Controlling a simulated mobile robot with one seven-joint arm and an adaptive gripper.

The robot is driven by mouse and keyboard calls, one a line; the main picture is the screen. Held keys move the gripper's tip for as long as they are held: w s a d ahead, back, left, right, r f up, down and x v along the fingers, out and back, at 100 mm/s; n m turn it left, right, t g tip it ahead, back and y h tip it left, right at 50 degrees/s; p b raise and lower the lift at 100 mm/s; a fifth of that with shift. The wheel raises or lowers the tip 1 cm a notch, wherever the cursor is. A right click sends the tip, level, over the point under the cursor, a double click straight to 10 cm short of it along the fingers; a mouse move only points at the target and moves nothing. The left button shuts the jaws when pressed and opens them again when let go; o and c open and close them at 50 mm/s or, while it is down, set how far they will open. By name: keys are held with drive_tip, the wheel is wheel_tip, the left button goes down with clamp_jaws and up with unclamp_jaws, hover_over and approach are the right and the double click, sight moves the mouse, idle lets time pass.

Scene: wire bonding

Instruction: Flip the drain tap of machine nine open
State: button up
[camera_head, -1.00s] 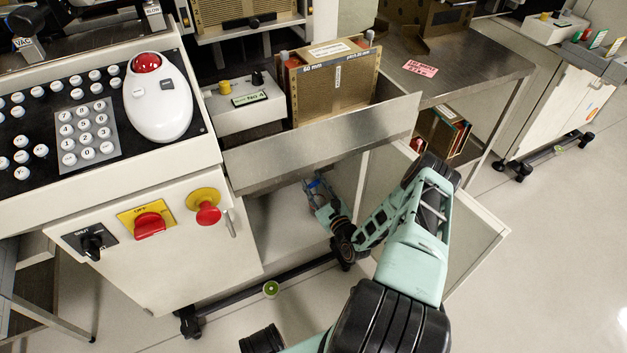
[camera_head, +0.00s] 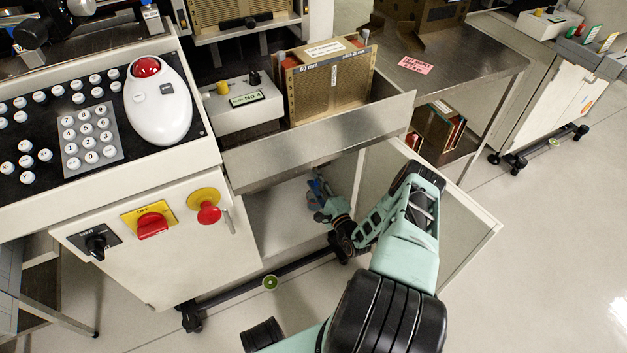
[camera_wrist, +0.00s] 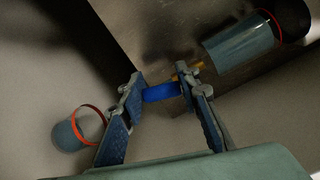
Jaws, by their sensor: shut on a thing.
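A blue tap lever (camera_wrist: 161,92) lies between the fingertips of my gripper (camera_wrist: 160,83) in the wrist view. The gripper is shut on it. A brass-coloured tap part (camera_wrist: 187,70) shows just beyond the right fingertip, partly hidden by it. In the head view, my gripper (camera_head: 319,188) reaches into the open lower cabinet (camera_head: 285,215), under the metal tray. There the lever cannot be told apart from the blue fingers.
In the wrist view, a clear bowl with a red ring (camera_wrist: 78,130) is beside the left finger, and a clear cylinder (camera_wrist: 240,45) is at upper right. The open cabinet door (camera_head: 455,225) stands right of my arm. A metal tray (camera_head: 320,135) overhangs the opening.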

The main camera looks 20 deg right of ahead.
drive_tip(key=shift+d+f+n, duration=0.1)
drive_tip(key=shift+d+n, duration=0.15)
drive_tip(key=shift+n, duration=0.5)
drive_tip(key=shift+d+f+n, duration=0.1)
drive_tip(key=shift+d+n, duration=0.1)
drive_tip(key=shift+n, duration=0.55)
drive_tip(key=o, duration=1.2)
drive_tip(key=s, duration=0.7)
drive_tip(key=shift+s+d, duration=0.15)
drive_tip(key=shift+s, duration=0.05)
drive_tip(key=shift+p, duration=0.3)
